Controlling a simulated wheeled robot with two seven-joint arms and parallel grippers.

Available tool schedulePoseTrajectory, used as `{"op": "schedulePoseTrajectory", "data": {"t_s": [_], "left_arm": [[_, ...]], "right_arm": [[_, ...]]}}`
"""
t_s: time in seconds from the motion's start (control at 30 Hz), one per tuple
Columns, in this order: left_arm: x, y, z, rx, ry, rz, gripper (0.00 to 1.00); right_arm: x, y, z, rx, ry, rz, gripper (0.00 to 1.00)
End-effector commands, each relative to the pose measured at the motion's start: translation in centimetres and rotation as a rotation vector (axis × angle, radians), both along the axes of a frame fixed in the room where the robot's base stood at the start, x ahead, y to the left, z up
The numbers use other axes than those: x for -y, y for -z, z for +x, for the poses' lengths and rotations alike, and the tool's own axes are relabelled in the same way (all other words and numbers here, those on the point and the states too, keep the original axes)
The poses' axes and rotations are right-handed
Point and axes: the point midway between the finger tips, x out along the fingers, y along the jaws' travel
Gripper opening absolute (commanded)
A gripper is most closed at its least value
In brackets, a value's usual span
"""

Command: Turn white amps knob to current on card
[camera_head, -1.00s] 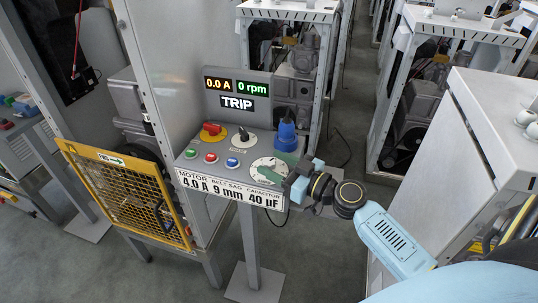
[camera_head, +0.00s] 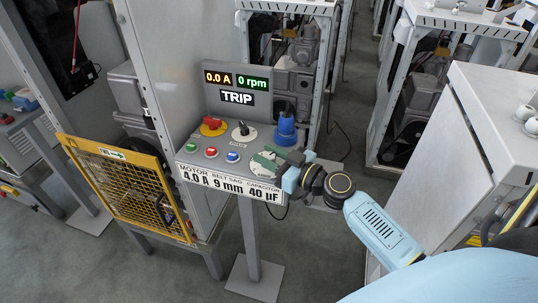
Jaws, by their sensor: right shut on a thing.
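The control panel (camera_head: 205,166) stands on a post, with a card strip (camera_head: 229,184) along its front reading MOTOR 4.0 A, BELT SAG 9 mm, CAPACITOR 40 µF. The display reads 0.0 A (camera_head: 219,78), 0 rpm and TRIP (camera_head: 237,98). A round white knob (camera_head: 260,166) sits at the panel's front right, partly covered by my right gripper (camera_head: 272,159). The gripper's greenish fingers are shut on it; the exact contact and the scale marks are hard to make out. My left gripper is not in view.
A red knob on yellow (camera_head: 211,125), a black knob on a white plate (camera_head: 243,132) and a blue plug (camera_head: 286,130) are on the panel. Green, red and white-blue buttons line its front left. A yellow mesh guard (camera_head: 125,190) hangs left. A grey cabinet stands right.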

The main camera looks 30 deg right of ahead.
Motion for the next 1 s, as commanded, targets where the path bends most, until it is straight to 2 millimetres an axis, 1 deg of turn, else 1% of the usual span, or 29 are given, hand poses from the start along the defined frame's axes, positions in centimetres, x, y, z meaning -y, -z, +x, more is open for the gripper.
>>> {"op": "schedulePoseTrajectory", "data": {"t_s": [0.4, 0.8, 0.83, 0.93, 0.97, 1.0], "left_arm": [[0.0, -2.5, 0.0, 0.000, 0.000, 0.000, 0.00], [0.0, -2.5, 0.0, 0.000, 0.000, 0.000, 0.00], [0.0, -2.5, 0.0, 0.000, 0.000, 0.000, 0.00], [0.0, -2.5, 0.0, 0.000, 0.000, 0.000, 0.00], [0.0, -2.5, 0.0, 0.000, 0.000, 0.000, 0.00], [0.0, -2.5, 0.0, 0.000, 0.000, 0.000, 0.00]], "right_arm": [[0.0, -0.1, 0.0, -0.003, 0.237, 0.002, 0.10], [0.0, 0.0, 0.0, 0.001, 0.261, 0.000, 0.10], [0.0, 0.0, 0.0, 0.001, 0.261, 0.000, 0.37], [0.0, 0.0, 0.0, 0.001, 0.260, -0.001, 0.50], [0.0, 0.0, 0.0, 0.001, 0.260, -0.001, 0.53], [0.0, 0.0, 0.0, 0.001, 0.260, -0.001, 0.53]]}}
